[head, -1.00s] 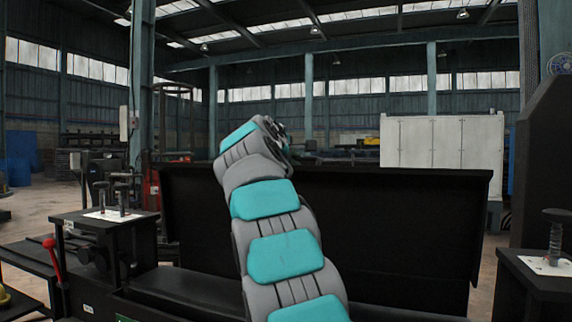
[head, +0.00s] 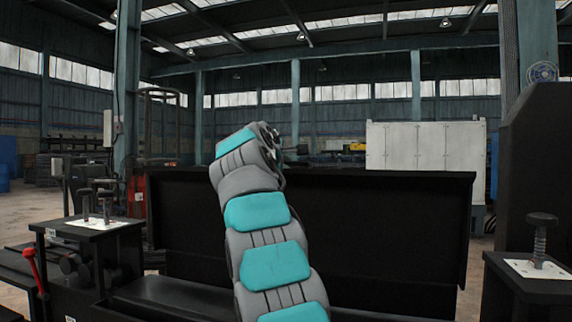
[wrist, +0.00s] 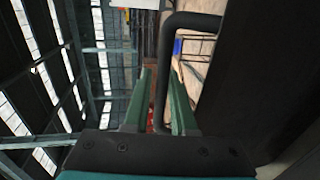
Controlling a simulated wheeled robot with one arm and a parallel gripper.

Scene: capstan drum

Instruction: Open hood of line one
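A long black panel (head: 380,225), which looks like the hood, stands roughly upright behind my arm in the head view. I cannot tell which line it belongs to. In the wrist view, a black bent bar handle (wrist: 162,75) runs between the two green fingers of my gripper (wrist: 160,90) and curves right at its top to a dark surface (wrist: 245,75). The fingers are apart, with a gap on the left of the bar; the right finger is close to it, and contact is unclear. In the head view the fingers are hidden behind my wrist at the panel's top edge.
A black stand (head: 90,226) with bolts and a red lever (head: 33,270) is at left. Another stand (head: 530,290) with a spring bolt is at right, below a tall dark housing (head: 535,165). A white cabinet (head: 425,148) stands behind. Open floor shows at far left.

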